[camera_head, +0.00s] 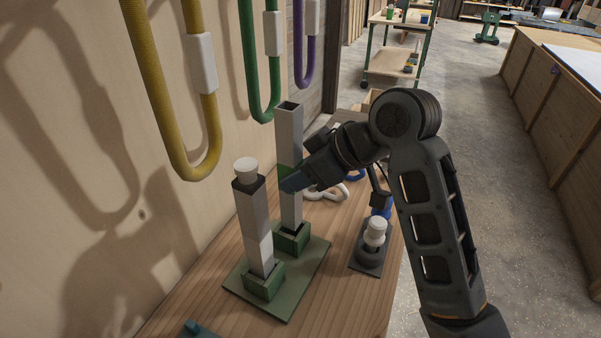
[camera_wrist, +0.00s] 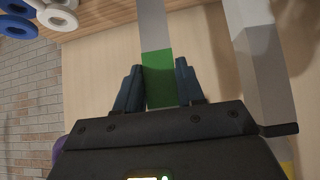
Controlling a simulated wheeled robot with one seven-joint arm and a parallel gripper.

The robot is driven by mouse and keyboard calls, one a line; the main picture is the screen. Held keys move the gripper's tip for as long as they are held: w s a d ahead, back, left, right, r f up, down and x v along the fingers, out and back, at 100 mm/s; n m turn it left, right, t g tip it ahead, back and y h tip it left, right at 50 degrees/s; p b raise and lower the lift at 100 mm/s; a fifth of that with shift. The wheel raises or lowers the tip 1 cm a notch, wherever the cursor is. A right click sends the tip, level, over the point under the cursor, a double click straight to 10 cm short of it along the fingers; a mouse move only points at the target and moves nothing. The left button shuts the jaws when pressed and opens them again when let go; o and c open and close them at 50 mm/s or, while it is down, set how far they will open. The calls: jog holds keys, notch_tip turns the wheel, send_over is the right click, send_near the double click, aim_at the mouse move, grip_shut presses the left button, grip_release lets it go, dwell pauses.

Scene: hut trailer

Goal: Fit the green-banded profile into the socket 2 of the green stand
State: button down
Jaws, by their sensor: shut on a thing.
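The green stand (camera_head: 312,276) lies on the wooden bench with two raised green sockets. The green-banded profile (camera_head: 290,132) is a tall, square, hollow grey tube, upright at the far socket (camera_head: 291,238). Its lower end appears to be inside that socket; how deep it sits I cannot tell. My gripper (camera_head: 288,180) is shut on its green band, which also shows between the fingers in the wrist view (camera_wrist: 158,78). A second grey profile (camera_head: 254,222), with a dark band and white cap, stands in the near socket. Socket numbers are not readable.
A dark holder with a white knob (camera_head: 374,236) stands to the right of the stand. White rings (camera_head: 326,193) lie behind. Yellow (camera_head: 152,75), green and purple hoses hang on the wall at left. Bare bench lies in front right.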

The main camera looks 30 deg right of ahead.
aim_at(299, 204)
jog(key=shift+f+b, duration=1.85)
jog(key=shift+f, duration=1.5)
jog(key=c, duration=0.6)
grip_release()
jog(key=v, duration=0.7)
jog(key=shift+s+r, duration=0.15)
jog(key=shift+r, duration=0.15)
jog(key=shift+d, duration=0.15)
